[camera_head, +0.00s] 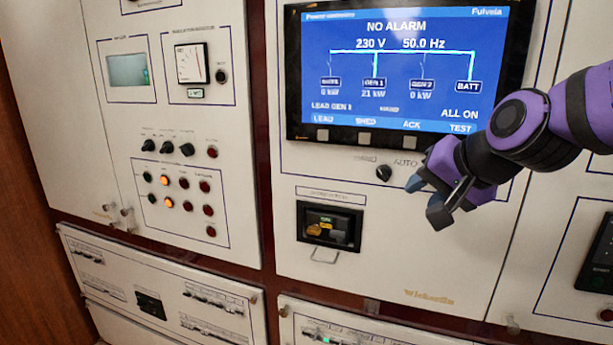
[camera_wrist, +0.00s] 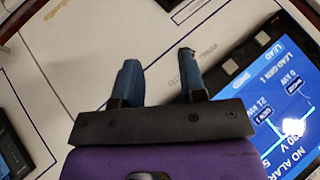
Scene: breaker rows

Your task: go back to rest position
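My gripper (camera_head: 426,199) is in front of the panel, below the lower right part of the blue display (camera_head: 400,70) and just right of the AUTO selector knob (camera_head: 384,172). In the wrist view its two blue fingers (camera_wrist: 159,58) stand apart with nothing between them, and the panel face shows beyond. The display reads NO ALARM, 230 V and 50.0 Hz. My gripper appears clear of the panel, but the exact distance cannot be told.
A black-framed breaker window (camera_head: 330,224) with a wire handle is below the knob. Left is a panel with a meter (camera_head: 190,63), knobs and lamps, two lit orange. Lower breaker rows (camera_head: 160,290) run along the bottom. A dark device (camera_head: 600,258) is at the right edge.

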